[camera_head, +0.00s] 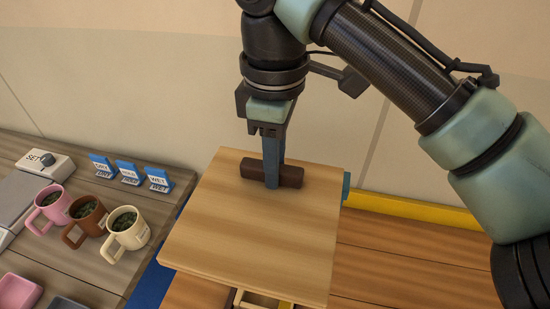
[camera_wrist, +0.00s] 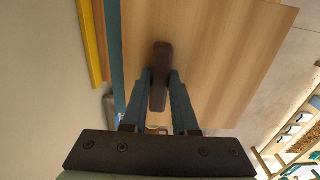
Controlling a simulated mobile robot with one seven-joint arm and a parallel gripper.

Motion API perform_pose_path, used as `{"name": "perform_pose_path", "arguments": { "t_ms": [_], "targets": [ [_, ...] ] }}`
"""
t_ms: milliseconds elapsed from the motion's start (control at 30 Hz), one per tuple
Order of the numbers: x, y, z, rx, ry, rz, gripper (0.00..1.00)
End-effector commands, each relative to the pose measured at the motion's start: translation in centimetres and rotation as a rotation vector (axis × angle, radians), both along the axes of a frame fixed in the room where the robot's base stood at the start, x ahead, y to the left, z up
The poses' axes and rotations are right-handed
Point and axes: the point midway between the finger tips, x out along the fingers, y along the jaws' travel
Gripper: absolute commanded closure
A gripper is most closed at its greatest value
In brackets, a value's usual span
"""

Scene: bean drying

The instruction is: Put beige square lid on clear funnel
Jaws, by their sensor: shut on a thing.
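The beige square lid (camera_head: 235,230) is a flat wood-grain board with a dark brown bar handle (camera_head: 290,176) on top. My gripper (camera_head: 272,182) is shut on this handle, with its blue fingers on either side of the bar. In the wrist view the lid (camera_wrist: 220,50) fills the upper middle, and the handle (camera_wrist: 161,65) lies between the fingers of my gripper (camera_wrist: 161,80). The lid looks roughly level above the wooden table. I cannot make out the clear funnel; the lid covers what is beneath it.
A pale wooden frame (camera_head: 262,299) shows under the lid's front edge. Pink (camera_head: 42,217), brown (camera_head: 77,235) and cream (camera_head: 131,237) mugs with dark contents stand left. A yellow strip (camera_head: 420,211) runs along the back right.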

Motion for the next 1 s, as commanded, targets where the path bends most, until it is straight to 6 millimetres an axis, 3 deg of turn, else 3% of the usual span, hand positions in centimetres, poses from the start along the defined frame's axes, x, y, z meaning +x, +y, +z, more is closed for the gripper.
{"name": "perform_pose_path", "arguments": {
  "t_ms": [267, 300, 500, 833, 1000],
  "targets": [
    [0.0, 0.0, 0.0, 0.0, 0.0, 0.0, 1.0],
    [0.0, 0.0, 0.0, 0.0, 0.0, 0.0, 0.7],
    [0.0, 0.0, 0.0, 0.0, 0.0, 0.0, 0.38],
    [0.0, 0.0, 0.3, 0.0, -0.001, 0.0, 0.38],
    [0.1, 0.1, 2.5, 0.0, -0.003, 0.0, 0.38]
  ]
}}
